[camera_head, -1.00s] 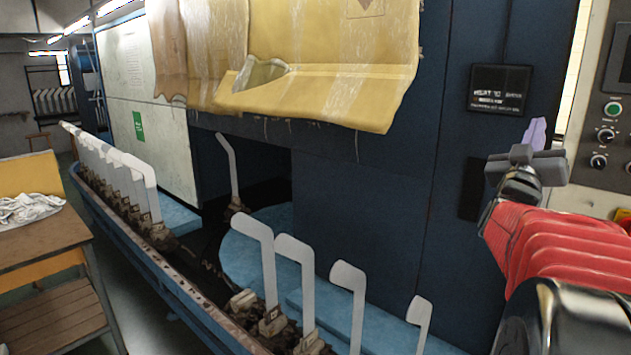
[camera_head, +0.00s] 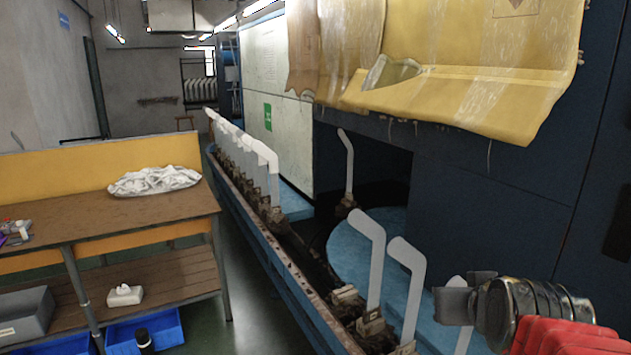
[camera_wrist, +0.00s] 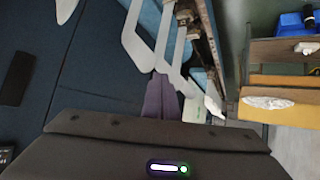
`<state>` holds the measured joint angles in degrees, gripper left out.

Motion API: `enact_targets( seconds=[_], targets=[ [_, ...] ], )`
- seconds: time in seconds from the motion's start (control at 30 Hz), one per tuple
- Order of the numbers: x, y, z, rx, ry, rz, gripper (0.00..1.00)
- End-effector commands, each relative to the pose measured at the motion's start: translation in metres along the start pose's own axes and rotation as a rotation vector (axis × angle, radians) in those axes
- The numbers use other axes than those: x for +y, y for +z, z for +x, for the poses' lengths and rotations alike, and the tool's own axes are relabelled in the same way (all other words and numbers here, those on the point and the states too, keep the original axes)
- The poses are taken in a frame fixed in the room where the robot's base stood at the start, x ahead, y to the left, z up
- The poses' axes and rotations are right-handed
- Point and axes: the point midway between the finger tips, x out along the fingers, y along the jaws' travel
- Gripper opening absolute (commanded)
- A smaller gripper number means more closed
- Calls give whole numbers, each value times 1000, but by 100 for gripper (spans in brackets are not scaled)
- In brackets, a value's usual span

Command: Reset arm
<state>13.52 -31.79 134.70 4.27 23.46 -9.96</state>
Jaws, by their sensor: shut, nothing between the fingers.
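My gripper (camera_head: 455,303) is at the lower right in the head view, on the red arm, in front of the sock machine. It is shut and empty. In the wrist view its purple fingertips (camera_wrist: 160,95) show beyond the dark gripper body. White foot-shaped boards (camera_head: 368,255) stand upright along the machine's rail. In the head view one board is partly hidden behind my gripper. In the wrist view several boards (camera_wrist: 136,38) lie beyond the fingertips; I cannot tell how far.
A wooden table (camera_head: 75,222) at left bears a white cloth heap (camera_head: 154,180). Blue bins (camera_head: 160,330) sit below it. A yellow curtain (camera_head: 450,90) hangs from the blue machine. Open floor (camera_head: 255,300) lies between table and rail.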

Motion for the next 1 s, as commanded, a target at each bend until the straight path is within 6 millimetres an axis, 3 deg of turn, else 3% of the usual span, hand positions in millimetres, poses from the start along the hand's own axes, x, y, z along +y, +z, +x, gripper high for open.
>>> enact_targets(
  seconds=[0.03,0.2,0.3,0.4,0.53,1.0],
  targets=[
    [-16,19,-7,-48,-32,-11,0],
    [-56,89,-34,-238,-111,-36,0],
    [-69,125,-50,-336,-137,-53,0],
    [-76,150,-62,-403,-148,-65,0],
    [-77,162,-68,-439,-150,-70,0],
    [-77,162,-68,-439,-150,-69,0]
  ],
)
